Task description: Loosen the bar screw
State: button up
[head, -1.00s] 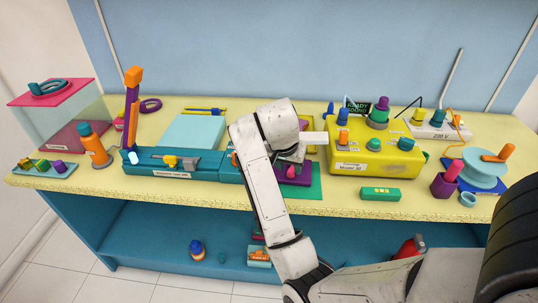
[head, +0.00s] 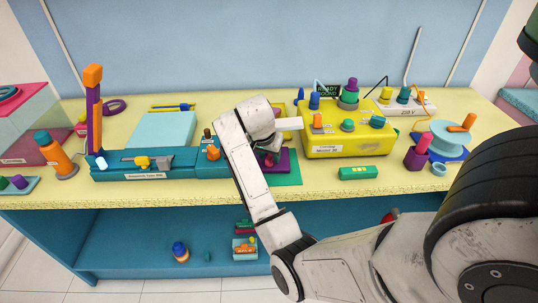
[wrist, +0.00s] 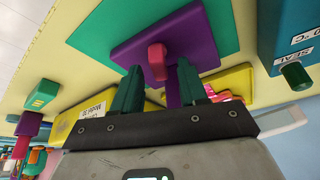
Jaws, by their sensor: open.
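A magenta knob (wrist: 157,61) stands out from a purple block (wrist: 190,32) in the wrist view; I cannot tell for sure whether it is the bar screw. The purple block also shows in the head view (head: 284,160), on a green mat (head: 289,179), partly behind my arm. My gripper (wrist: 160,78) is open, with its two dark green fingers on either side of the knob in the picture. I cannot tell whether they touch it. In the head view my gripper (head: 270,158) is over the block and its fingers are mostly hidden.
A yellow box (head: 350,140) stands right of the mat and a long teal unit (head: 145,165) to its left. An orange and purple upright bar (head: 94,110) rises at the far left. A green piece (head: 358,173) lies near the bench's front edge, with bare bench around it.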

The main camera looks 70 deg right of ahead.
jog(key=shift+d+f, duration=0.15)
jog(key=shift+f, duration=0.25)
grip_shut()
